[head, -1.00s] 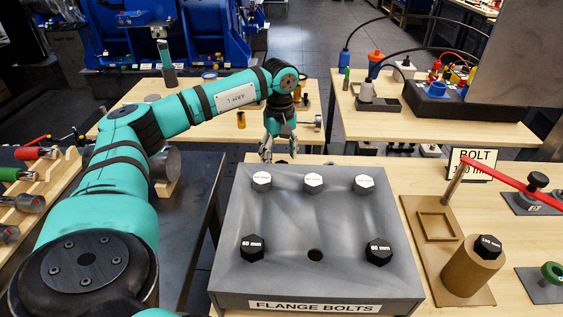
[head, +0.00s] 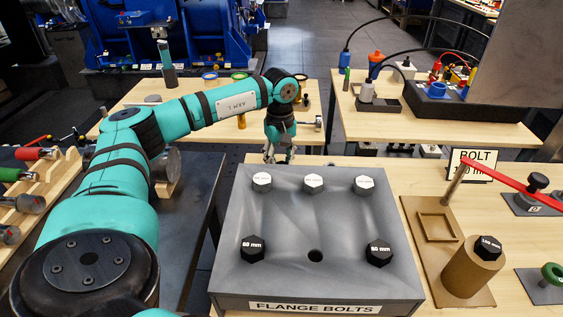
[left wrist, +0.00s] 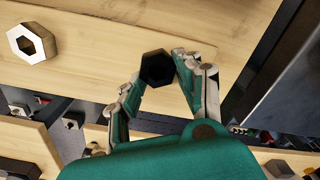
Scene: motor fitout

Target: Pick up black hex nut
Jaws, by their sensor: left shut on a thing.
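The black hex nut (left wrist: 157,68) shows in the left wrist view between the fingertips of my left gripper (left wrist: 160,75), with its dark hole facing the camera. The gripper is shut on it. Pale wood lies behind the nut; I cannot tell whether the nut touches it. In the head view my left gripper (head: 278,155) points down behind the far edge of the grey flange block, and the nut cannot be made out there. My right gripper is not in view.
A silver hex nut (left wrist: 32,42) lies on the wood in the left wrist view. The grey flange block (head: 290,285) carries several hex bolts. A bolt stand (head: 430,250) with a red-handled tool (head: 515,180) stands to its right.

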